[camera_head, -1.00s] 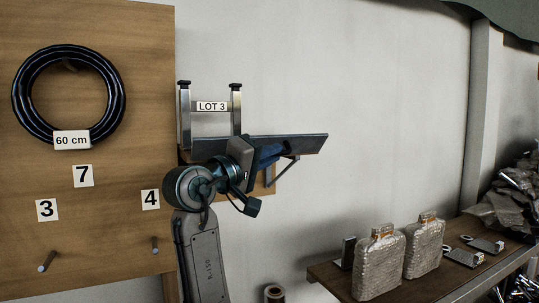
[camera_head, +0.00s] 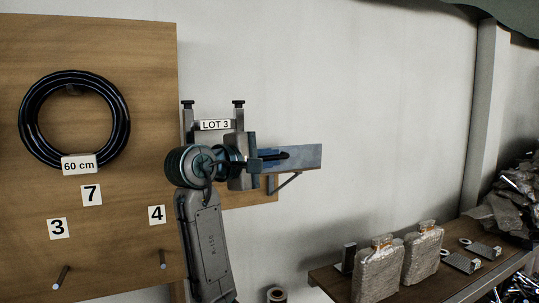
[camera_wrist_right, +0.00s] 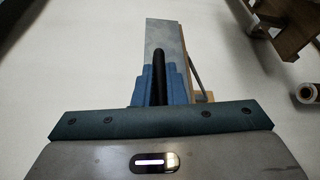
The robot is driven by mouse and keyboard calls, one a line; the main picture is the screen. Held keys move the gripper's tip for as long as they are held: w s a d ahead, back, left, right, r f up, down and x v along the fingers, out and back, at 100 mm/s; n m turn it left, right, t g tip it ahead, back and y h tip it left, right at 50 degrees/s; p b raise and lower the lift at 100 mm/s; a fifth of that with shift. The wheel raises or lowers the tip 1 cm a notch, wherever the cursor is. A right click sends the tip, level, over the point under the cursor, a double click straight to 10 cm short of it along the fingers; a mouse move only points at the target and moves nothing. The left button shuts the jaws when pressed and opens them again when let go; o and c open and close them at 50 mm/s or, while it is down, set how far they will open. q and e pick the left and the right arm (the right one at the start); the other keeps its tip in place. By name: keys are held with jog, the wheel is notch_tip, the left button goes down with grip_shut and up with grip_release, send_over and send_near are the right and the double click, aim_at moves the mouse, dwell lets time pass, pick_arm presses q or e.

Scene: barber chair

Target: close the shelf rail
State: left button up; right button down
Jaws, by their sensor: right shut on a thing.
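The wall shelf by the LOT 3 label (camera_head: 215,125) has two capped metal posts and a flat grey panel, its rail as far as I can tell (camera_head: 308,157), reaching right. The panel also shows in the right wrist view (camera_wrist_right: 163,36). My right gripper (camera_head: 284,155) is in front of the panel. Its blue fingers (camera_wrist_right: 158,72) are shut on a black bar (camera_wrist_right: 158,88) lying along the panel. My arm and gripper hide the panel's left part and the lower posts. My left gripper is not in view.
A wooden board (camera_head: 110,215) with a black hose coil (camera_head: 75,120) and pegs stands at left. A table (camera_head: 325,275) with two wrapped bottles (camera_head: 378,272) is at lower right. A diagonal bracket (camera_head: 286,184) sits below the panel. The wall right of the panel is clear.

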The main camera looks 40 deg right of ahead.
jog(key=shift+r, duration=0.1)
dwell(0.4)
jog(key=c, duration=1.5)
grip_release()
jog(key=shift+a, duration=0.35)
jog(key=shift+s+a+r+b, duration=0.15)
jog(key=shift+a+b, duration=0.7)
jog(key=shift+a, duration=0.8)
jog(key=shift+s+a+r+b, duration=0.1)
jog(key=shift+a+b, duration=0.75)
jog(key=shift+a, duration=0.85)
jog(key=shift+s+a+r+b, duration=0.15)
jog(key=shift+a+b, duration=0.7)
jog(key=shift+a, duration=0.8)
jog(key=shift+f, duration=0.1)
